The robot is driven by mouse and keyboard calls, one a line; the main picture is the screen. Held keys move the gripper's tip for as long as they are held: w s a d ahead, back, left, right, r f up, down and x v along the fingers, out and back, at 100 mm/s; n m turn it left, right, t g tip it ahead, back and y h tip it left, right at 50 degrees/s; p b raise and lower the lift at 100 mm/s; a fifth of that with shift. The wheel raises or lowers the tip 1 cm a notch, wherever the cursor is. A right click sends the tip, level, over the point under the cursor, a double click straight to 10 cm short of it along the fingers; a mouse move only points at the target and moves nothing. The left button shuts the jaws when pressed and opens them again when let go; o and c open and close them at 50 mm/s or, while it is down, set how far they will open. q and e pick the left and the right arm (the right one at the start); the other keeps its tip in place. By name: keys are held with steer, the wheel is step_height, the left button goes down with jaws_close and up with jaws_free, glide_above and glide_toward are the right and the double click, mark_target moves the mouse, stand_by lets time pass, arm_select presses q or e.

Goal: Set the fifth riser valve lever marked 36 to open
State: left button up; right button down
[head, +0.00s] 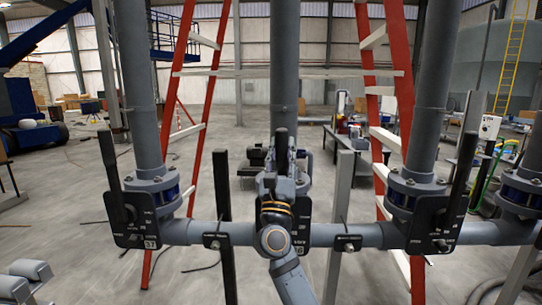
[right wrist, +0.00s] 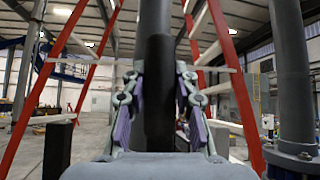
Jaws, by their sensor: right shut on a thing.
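A black valve lever (head: 281,143) stands upright in front of the middle grey riser (head: 284,60). My right gripper (head: 288,165) is at this lever, its arm coming up from below. In the right wrist view the dark lever (right wrist: 160,95) stands between the two purple-padded fingers, and the gripper is shut on it. My left gripper is not in view.
A left lever (head: 108,165) leans left and a right lever (head: 463,165) leans slightly right, each on a black plate. A grey horizontal pipe (head: 180,232) joins the risers. Upright posts (head: 340,205) flank my right arm. Red-sided ladders (head: 211,120) stand behind.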

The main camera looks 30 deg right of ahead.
steer(key=shift+s+d+m+g+h, duration=0.25)
steer(key=shift+d+m+g+h, duration=0.1)
steer(key=shift+m+g+h, duration=0.2)
steer(key=c, duration=1.5)
jaws_free()
steer(key=o, duration=0.5)
steer(key=shift+s+d, duration=0.1)
steer(key=shift+d, duration=0.1)
steer(key=shift+a, duration=0.1)
steer(key=shift+a+f, duration=0.1)
steer(key=shift+f, duration=0.1)
steer(key=v, duration=1.1)
steer(key=shift+s+a+f, duration=0.1)
steer(key=shift+s+f, duration=0.1)
